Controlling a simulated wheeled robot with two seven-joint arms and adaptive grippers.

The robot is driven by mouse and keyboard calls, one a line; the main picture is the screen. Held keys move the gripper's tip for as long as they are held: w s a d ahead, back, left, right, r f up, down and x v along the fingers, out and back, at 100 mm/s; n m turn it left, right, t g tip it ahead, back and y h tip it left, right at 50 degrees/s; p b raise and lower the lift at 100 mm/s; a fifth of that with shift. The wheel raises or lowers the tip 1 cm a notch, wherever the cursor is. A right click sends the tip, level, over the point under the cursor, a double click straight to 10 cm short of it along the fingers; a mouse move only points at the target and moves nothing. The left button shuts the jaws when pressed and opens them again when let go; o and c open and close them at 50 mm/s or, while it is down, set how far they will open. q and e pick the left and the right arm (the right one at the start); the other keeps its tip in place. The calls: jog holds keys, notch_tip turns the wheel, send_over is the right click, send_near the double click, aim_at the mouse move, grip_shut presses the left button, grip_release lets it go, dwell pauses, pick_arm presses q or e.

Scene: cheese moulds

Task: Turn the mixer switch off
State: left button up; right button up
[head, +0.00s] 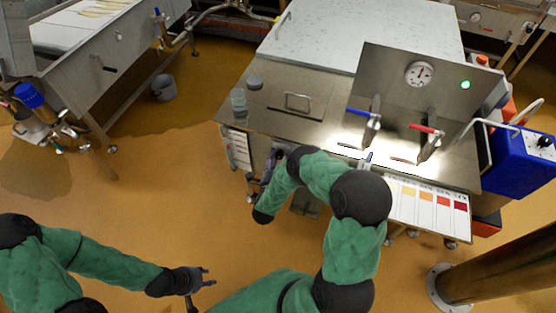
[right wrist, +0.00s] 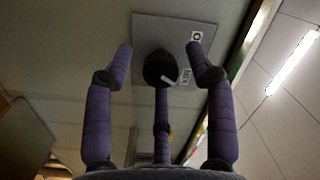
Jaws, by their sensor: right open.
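The mixer switch is most likely the round black knob (right wrist: 156,67) on a grey plate (right wrist: 150,27) in the right wrist view. A white mark on the knob points to the lower right. A small label with a ring sign is at the plate's upper right, another label beside the knob. My right gripper (right wrist: 163,52) is open, its purple fingers spread on both sides of the knob; contact cannot be told. In the head view my right arm hides most of that gripper and the switch. My left gripper (head: 208,277) is open and empty over the floor.
A steel vat bench (head: 225,115) has an upright panel with a gauge (head: 419,74), a lit green lamp (head: 465,85), and blue and red levers (head: 425,129). A colour chart (head: 425,206) hangs at its front. A blue box (head: 522,158) stands right.

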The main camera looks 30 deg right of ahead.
grip_shut()
jog(key=shift+n, duration=0.4)
jog(key=n+p, duration=0.1)
jog(key=n, duration=0.4)
jog(key=shift+r+n+g, duration=0.1)
jog(key=shift+n+g, duration=0.2)
jog(key=shift+g, duration=0.1)
jog(key=n, duration=0.4)
jog(key=shift+n+g+p, duration=0.3)
jog(key=shift+n+g, duration=0.1)
